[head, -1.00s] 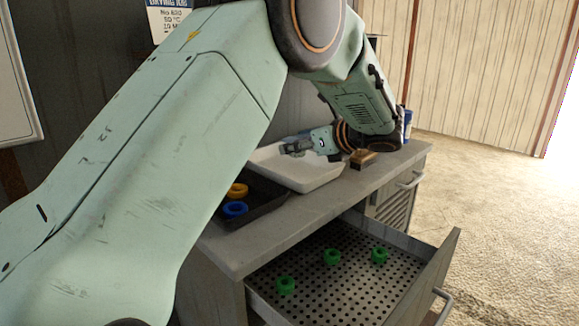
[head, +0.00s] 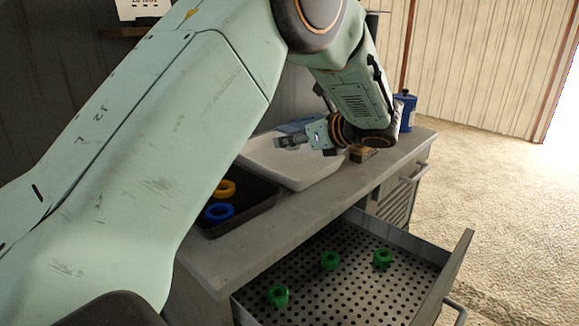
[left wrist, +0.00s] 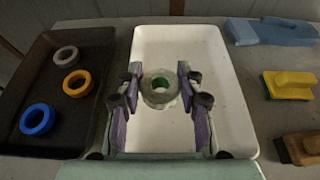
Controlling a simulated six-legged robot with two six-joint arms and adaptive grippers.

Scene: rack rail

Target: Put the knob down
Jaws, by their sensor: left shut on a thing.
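My left gripper (head: 291,142) is over the white tray (head: 262,167) on the bench. In the left wrist view, its two fingers (left wrist: 160,92) are shut on the knob (left wrist: 146,92), a grey ring-shaped piece with green showing in its centre. The white tray (left wrist: 143,45) lies below the knob. I cannot tell whether the knob touches the tray floor. The knob is small and hard to make out in the head view. My right gripper is not in view.
A dark tray (head: 262,204) left of the white one holds grey (left wrist: 66,56), orange and blue rings. The open drawer (head: 345,285) has three green knobs on its perforated floor. A yellow-green block (left wrist: 289,85), brown block (left wrist: 302,147) and blue item (left wrist: 272,32) lie right of the white tray.

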